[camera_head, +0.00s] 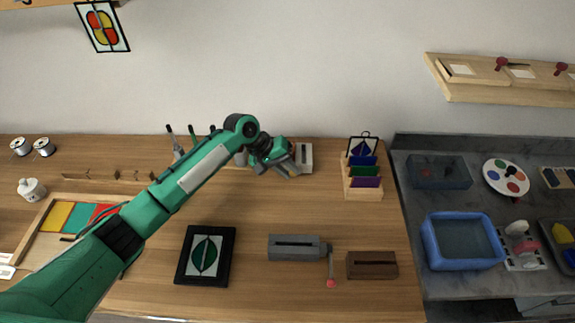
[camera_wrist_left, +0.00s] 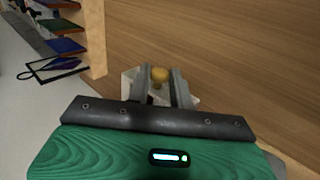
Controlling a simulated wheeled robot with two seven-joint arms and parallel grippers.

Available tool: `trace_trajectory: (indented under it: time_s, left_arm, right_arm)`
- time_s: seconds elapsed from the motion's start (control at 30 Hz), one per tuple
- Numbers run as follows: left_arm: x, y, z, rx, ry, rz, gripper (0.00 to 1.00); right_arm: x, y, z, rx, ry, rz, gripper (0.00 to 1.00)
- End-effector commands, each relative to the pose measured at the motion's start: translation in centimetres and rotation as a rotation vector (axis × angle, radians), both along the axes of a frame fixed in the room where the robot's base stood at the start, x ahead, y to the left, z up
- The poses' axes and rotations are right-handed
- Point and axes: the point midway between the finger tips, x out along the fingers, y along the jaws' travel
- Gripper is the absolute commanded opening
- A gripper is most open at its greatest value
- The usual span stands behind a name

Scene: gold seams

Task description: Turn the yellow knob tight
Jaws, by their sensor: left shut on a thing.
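The yellow knob (camera_wrist_left: 160,75) shows in the left wrist view as a small rounded head on a pale plate (camera_wrist_left: 192,100). My left gripper (camera_wrist_left: 157,84) has one finger on each side of the knob and is shut on it. In the head view my left gripper (camera_head: 292,170) is at the back of the wooden table, next to a pale grey block (camera_head: 306,152). The knob itself is hidden by the gripper in the head view. My right gripper is in neither view.
A wooden rack with coloured panels (camera_head: 364,194) stands right of the gripper. A grey slotted block (camera_head: 290,253), a brown slotted block (camera_head: 372,270) and a black-framed leaf panel (camera_head: 182,268) lie nearer the front. A blue tub (camera_head: 430,250) sits on the grey counter. The table's middle is clear.

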Motion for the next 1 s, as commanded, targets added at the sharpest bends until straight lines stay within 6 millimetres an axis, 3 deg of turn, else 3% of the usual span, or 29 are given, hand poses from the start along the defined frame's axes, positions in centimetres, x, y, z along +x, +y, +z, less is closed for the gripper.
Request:
trace_trajectory:
  time_s: [0.03,0.2,0.5,1.0]
  left_arm:
    - [-0.1,-0.1,0.8,0.026,0.002,-0.001,0.00]
    - [-0.1,-0.4,1.1,0.134,0.002,-0.002,0.00]
    - [-0.1,-0.8,1.0,0.334,0.003,-0.001,0.00]
    - [0.0,-1.2,0.6,0.526,0.001,0.000,0.00]
  right_arm:
    - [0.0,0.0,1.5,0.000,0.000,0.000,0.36]
    - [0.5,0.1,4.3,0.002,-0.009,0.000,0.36]
    - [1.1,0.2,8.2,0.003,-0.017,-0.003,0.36]
    - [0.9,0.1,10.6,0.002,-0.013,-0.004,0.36]
